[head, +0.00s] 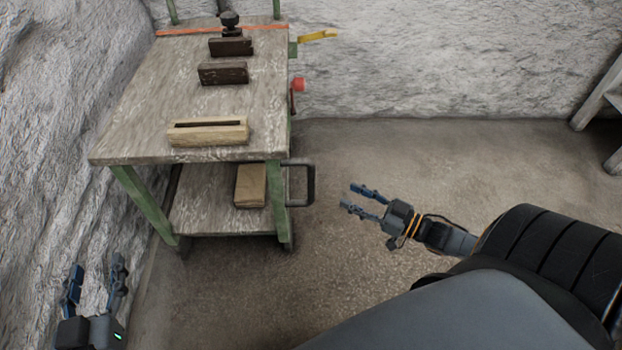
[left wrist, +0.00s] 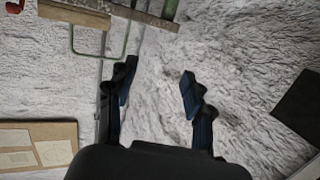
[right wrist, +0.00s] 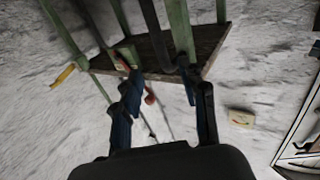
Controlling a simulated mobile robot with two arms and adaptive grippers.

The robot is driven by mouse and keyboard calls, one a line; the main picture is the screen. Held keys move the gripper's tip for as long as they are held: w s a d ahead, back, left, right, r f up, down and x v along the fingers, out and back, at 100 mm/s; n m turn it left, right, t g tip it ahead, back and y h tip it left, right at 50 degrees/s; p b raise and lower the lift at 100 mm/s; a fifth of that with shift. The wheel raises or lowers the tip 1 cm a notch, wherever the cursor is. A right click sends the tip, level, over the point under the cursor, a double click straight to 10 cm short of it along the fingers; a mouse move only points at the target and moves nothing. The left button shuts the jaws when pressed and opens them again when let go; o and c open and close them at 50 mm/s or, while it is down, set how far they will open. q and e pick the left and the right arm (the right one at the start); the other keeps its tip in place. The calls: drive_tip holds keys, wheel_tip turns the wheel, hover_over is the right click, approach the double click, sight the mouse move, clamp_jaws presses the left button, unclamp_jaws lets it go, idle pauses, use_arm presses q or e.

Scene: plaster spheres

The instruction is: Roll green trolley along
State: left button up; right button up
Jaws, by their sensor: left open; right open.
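The green trolley (head: 145,200) has green legs and two worn wooden shelves. It stands against the pale rough wall in the left half of the head view. A dark loop handle (head: 311,186) sticks out from its right side at lower-shelf height. My right gripper (head: 348,197) is open and empty, just right of the handle and apart from it in the head view. In the right wrist view, the trolley's green posts (right wrist: 180,28) show beyond the fingers. My left gripper (head: 97,264) is open and empty, low at the left near the wall, left of the trolley's front leg.
The trolley top carries a pale wooden block (head: 208,132), dark blocks (head: 223,73) and a black knob (head: 229,20). A brown block (head: 250,186) lies on its lower shelf. A wooden stand (head: 600,95) is at the far right. The floor (head: 400,150) between is clear.

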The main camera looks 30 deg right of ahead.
sight(311, 177)
drive_tip(key=b+x, duration=0.2)
drive_tip(key=x, duration=0.5)
drive_tip(key=shift+w, duration=0.1)
drive_tip(key=b+x, duration=0.1)
drive_tip(key=x, duration=0.4)
drive_tip(key=shift+w+f, duration=0.1)
drive_tip(key=shift+w, duration=0.05)
use_arm(q)
drive_tip(key=s+d+r+t+h, duration=0.1)
drive_tip(key=s+r+t+h, duration=0.2)
drive_tip(key=r+t, duration=0.6)
drive_tip(key=shift+s+r+t, duration=0.3)
drive_tip(key=shift+s+r, duration=0.05)
drive_tip(key=shift+r, duration=2.35)
use_arm(e)
drive_tip(key=shift+w+a, duration=0.2)
drive_tip(key=shift+w, duration=0.05)
use_arm(q)
drive_tip(key=shift+d, duration=0.1)
use_arm(e)
clamp_jaws()
